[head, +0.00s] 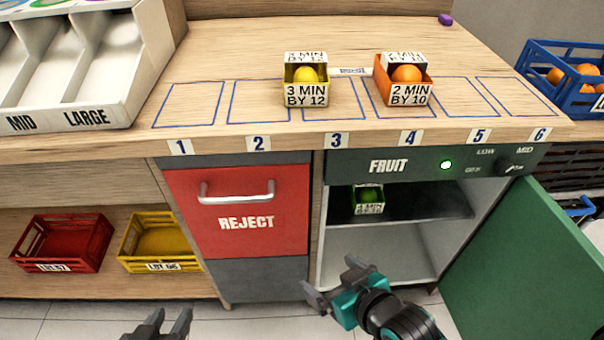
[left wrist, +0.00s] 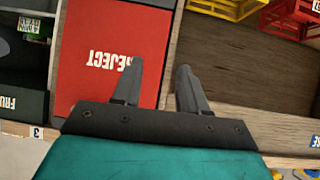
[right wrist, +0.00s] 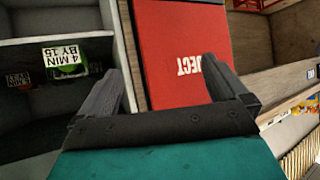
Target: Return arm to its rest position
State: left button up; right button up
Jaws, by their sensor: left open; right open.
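My right gripper (head: 338,287) is open and empty in the head view, low in front of the open fruit cabinet. In the right wrist view its fingers (right wrist: 160,92) stand apart with nothing between them. My left gripper (head: 160,326) is at the bottom edge of the head view, in front of the cabinets. In the left wrist view its fingers (left wrist: 156,88) are apart and empty, with the red REJECT drawer (left wrist: 95,50) beyond. A small green box (head: 368,200) with a "4 MIN" label and a green fruit sits on the cabinet's upper shelf (head: 430,208).
The green cabinet door (head: 540,265) stands open at the right. A yellow-fruit box (head: 305,80) and an orange-fruit box (head: 403,80) stand on the counter (head: 235,60). Red (head: 62,243) and yellow (head: 160,240) crates sit on the low left shelf. A blue crate (head: 560,85) holds oranges.

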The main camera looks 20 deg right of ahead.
pick_arm(q)
jog(key=s+a+r+p, duration=0.1)
jog(key=a+r+p, duration=0.2)
jog(key=r+p, duration=0.7)
jog(key=p, duration=0.3)
jog(key=shift+s+r+y+p, duration=0.25)
jog(key=shift+r+y+p, duration=0.15)
pick_arm(e)
jog(key=s+d+r, duration=0.1)
jog(key=d+r, duration=0.2)
jog(key=r, duration=0.8)
jog(key=shift+s+h, duration=0.2)
jog(key=shift+h, duration=0.2)
